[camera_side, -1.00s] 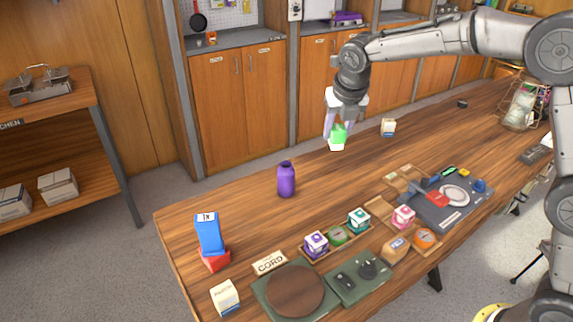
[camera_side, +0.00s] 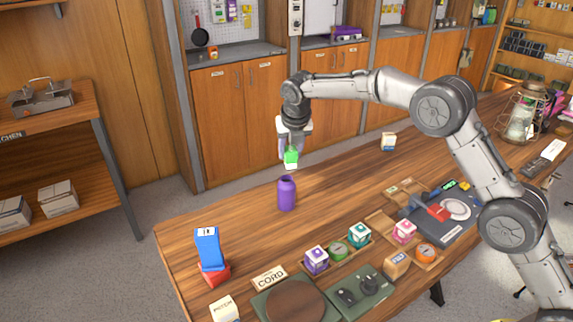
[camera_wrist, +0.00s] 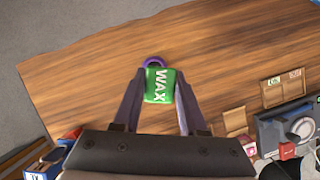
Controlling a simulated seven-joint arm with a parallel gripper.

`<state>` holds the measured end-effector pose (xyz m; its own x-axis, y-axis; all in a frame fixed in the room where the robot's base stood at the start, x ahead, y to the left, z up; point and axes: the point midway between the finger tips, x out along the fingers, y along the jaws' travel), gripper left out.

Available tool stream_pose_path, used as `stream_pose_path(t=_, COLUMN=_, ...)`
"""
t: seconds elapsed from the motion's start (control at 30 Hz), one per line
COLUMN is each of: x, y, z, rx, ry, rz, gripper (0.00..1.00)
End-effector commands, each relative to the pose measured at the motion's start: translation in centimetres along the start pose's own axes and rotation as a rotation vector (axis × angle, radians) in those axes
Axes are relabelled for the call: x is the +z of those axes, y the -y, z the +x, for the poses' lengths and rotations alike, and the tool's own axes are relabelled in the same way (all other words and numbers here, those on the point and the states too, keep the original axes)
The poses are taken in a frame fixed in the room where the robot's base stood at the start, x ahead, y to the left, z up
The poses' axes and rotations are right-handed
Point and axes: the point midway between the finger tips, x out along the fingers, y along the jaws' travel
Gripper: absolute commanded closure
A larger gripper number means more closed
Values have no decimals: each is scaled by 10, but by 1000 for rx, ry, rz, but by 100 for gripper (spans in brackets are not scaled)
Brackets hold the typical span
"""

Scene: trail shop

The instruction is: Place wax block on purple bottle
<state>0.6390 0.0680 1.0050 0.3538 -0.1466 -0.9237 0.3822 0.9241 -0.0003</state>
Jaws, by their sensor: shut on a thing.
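The wax block (camera_side: 291,157) is a small green block with a white lower part. In the wrist view its green face (camera_wrist: 160,86) reads WAX. My gripper (camera_side: 290,152) is shut on it and holds it in the air just above the purple bottle. The purple bottle (camera_side: 287,194) stands upright on the wooden table. In the wrist view the bottle (camera_wrist: 154,61) is mostly hidden behind the block, with only a purple rim showing past its top edge. In the side view a small gap seems to lie between block and bottle.
Several small boxes, a CORD sign (camera_side: 269,277) and a green tray with a round brown board (camera_side: 294,303) line the front. The table around the bottle is clear.

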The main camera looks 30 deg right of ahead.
Motion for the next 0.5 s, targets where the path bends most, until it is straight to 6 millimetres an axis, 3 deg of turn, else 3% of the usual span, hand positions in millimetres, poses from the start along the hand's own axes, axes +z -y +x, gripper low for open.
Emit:
stream_pose_path(t=0.33, x=6, y=-8, z=26, rx=-1, ry=-1, rz=0, gripper=100)
stream_pose_path(t=0.5, x=-4, y=-8, z=48, rx=-2, ry=-3, rz=1, gripper=100)
